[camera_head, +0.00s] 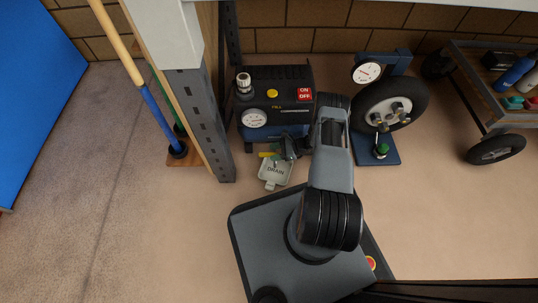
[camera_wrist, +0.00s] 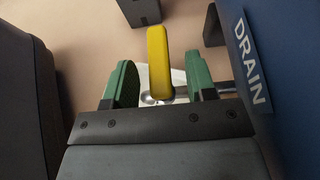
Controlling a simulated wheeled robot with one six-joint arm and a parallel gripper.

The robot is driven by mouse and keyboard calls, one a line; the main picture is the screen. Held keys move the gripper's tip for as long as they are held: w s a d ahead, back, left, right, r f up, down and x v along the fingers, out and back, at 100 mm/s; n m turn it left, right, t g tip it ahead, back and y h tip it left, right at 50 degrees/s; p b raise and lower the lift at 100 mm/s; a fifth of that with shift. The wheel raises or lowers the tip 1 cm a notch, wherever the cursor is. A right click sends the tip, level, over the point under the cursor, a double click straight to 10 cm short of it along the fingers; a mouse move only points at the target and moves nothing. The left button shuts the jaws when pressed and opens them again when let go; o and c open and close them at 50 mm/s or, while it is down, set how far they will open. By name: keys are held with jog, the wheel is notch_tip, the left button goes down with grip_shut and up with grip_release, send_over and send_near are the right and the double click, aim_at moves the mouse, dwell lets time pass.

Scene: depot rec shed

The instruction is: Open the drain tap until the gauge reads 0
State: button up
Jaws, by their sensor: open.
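A dark blue compressor (camera_head: 292,78) stands by the brick wall, with a round white gauge (camera_head: 253,118) on its front; I cannot read the needle. The drain tap is a yellow lever (camera_wrist: 158,50) in the wrist view; only a bit of yellow (camera_head: 267,154) shows in the head view, low at the compressor's front. My gripper (camera_wrist: 161,83) is open, its green pads on either side of the lever with a gap on both sides. My gripper (camera_head: 288,149) partly hides the tap in the head view. A blue panel (camera_wrist: 228,55) reads DRAIN.
A pale drain tray (camera_head: 269,183) lies on the floor under the tap. A grey post (camera_head: 200,120) stands close on the left. A wheel stand (camera_head: 388,155) with another gauge (camera_head: 367,72) is on the right, and a cart (camera_head: 484,105) beyond.

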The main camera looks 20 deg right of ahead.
jog(key=shift+x, duration=0.9)
jog(key=shift+c, duration=0.2)
jog(key=c, duration=0.9)
jog(key=shift+w, duration=0.1)
grip_shut()
jog(key=shift+d, duration=0.1)
